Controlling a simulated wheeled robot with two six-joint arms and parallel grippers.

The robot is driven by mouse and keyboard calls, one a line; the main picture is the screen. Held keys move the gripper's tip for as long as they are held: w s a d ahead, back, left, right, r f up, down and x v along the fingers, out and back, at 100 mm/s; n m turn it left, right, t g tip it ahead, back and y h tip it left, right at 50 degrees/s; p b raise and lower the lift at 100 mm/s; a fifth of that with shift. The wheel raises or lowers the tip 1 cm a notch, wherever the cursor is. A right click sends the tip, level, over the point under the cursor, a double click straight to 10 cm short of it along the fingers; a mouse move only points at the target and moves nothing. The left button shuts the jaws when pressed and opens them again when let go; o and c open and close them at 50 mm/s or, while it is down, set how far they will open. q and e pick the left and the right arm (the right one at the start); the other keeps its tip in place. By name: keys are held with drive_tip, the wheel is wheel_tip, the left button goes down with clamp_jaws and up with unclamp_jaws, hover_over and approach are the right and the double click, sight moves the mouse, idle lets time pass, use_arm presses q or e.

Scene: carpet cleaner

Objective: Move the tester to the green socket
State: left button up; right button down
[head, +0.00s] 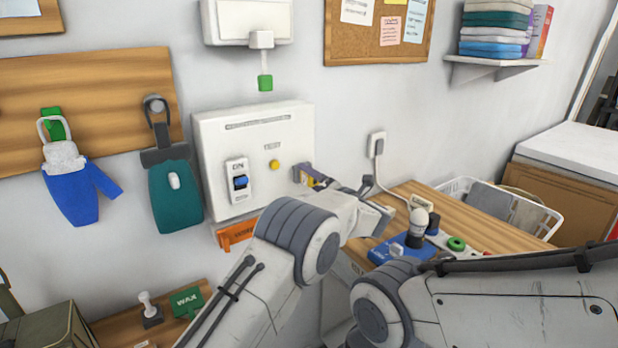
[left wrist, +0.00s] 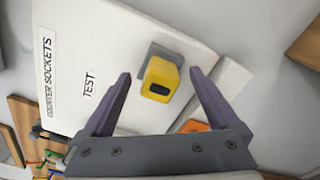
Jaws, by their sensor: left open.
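The tester, a yellow block with a dark slot (left wrist: 160,80), sits at a grey socket marked TEST on the wall panel (left wrist: 100,50). In the head view only a little yellow of it (head: 312,183) shows at the panel's right side. My left gripper (left wrist: 167,76) is open, its purple fingers on either side of the tester with gaps visible. In the head view the left gripper (head: 326,182) is partly hidden by its own arm. A green ring, apparently the green socket (head: 456,243), is on a pale strip on the counter. My right gripper is out of view.
A white cord runs from the wall outlet (head: 376,144) to the counter (head: 487,230). A white basket (head: 540,222) is behind. My right arm crosses the lower right.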

use_arm(q)
drive_tip(key=b+v, duration=0.3)
drive_tip(key=v, duration=0.6)
drive_tip(key=shift+b, duration=0.3)
idle(0.3)
